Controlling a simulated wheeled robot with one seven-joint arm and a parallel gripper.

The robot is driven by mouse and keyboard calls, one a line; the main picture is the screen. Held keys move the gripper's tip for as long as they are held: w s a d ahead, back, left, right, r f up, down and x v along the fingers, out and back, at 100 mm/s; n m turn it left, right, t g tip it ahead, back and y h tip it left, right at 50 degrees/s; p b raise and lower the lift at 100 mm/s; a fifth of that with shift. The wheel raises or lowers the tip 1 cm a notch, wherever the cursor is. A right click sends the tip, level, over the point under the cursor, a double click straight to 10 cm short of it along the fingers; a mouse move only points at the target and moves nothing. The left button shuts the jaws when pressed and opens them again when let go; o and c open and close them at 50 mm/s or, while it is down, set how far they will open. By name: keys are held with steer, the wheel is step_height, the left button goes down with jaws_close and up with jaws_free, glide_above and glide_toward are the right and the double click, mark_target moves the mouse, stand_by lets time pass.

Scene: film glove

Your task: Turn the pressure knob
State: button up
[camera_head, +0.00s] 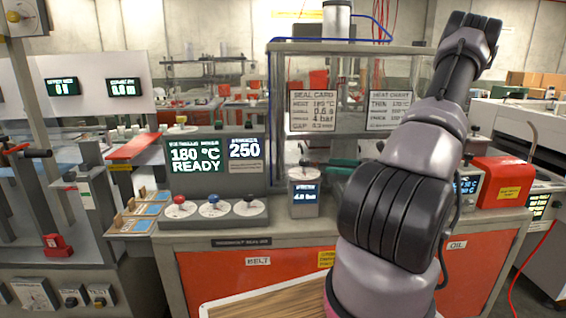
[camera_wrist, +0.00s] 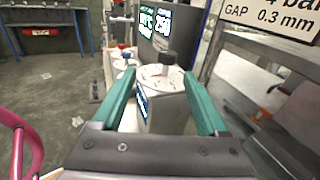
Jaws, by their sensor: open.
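The pressure unit (camera_head: 304,199) is a small grey box on the bench with a lit display that seems to read 4.0 bar. In the wrist view, its pale round dial top (camera_wrist: 158,78) carries a black pressure knob (camera_wrist: 168,58). My gripper (camera_wrist: 160,76) is open, with its two teal fingers on either side of the dial top in that view. The knob stands beyond and between the fingertips, and I see no contact. In the head view, my gripper (camera_head: 333,163) is just right of the unit's top, partly hidden by my arm.
Red, blue and black knobs (camera_head: 213,207) stand on a panel left of the unit, below a screen (camera_head: 196,158) reading 180 °C READY. A seal card (camera_head: 314,111) and heat chart (camera_head: 390,109) hang behind. A red box (camera_head: 503,182) stands at right.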

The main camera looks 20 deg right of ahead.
mark_target(304, 163)
steer(key=shift+m+t, duration=0.4)
steer(key=x, duration=0.7)
steer(key=f+x, duration=0.1)
steer(key=x, duration=0.3)
steer(key=shift+w+d, duration=0.25)
steer(key=shift+w, duration=0.15)
jaws_close()
